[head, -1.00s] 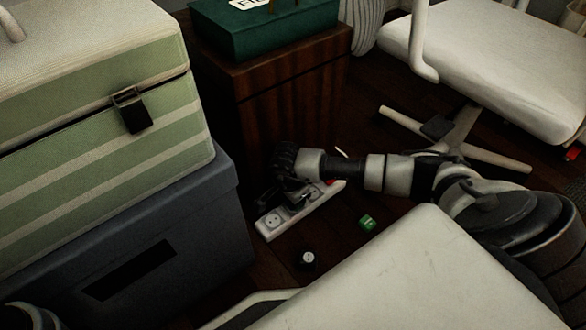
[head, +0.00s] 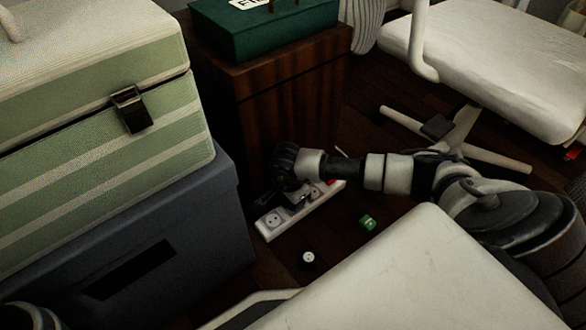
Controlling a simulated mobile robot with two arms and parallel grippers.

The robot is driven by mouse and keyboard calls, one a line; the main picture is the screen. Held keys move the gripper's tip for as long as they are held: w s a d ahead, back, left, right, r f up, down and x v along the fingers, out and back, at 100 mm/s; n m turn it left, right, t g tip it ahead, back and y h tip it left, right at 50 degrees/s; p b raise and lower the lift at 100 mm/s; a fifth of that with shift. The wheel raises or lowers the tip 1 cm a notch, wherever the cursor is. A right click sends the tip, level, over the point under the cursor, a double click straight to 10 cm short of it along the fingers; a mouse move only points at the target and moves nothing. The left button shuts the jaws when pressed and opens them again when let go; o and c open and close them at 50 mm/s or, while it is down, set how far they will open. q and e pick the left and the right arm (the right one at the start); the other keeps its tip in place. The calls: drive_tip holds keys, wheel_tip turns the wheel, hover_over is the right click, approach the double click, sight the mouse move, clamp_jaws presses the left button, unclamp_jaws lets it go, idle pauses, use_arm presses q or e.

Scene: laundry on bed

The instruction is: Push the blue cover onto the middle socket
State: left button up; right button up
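A white power strip (head: 268,229) lies on the dark floor, tilted up to the right, with a red switch (head: 330,182) near its far end. Its near socket (head: 272,222) is uncovered. My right gripper (head: 297,200) is over the middle of the strip, and its dark fingers hide the middle socket. I cannot tell whether the fingers are open or shut, and no blue cover can be made out. A green cube-like piece (head: 368,222) and a small black-and-white piece (head: 308,258) lie on the floor in front of the strip. My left gripper is not in view.
A wooden cabinet (head: 295,105) with a green box (head: 270,30) on top stands behind the strip. A grey-blue bin (head: 190,230) under a striped green case (head: 150,165) stands at left. A white chair (head: 490,60) with a splayed base is at right.

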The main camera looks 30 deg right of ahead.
drive_tip(key=shift+f, duration=0.45)
drive_tip(key=o, duration=0.9)
drive_tip(key=shift+o, duration=0.2)
drive_tip(key=shift+r, duration=0.1)
wheel_tip(320, 180, up, 11)
drive_tip(key=a+p, duration=0.1)
drive_tip(key=p, duration=0.6)
drive_tip(key=shift+a+f, duration=0.15)
drive_tip(key=shift+f, duration=0.05)
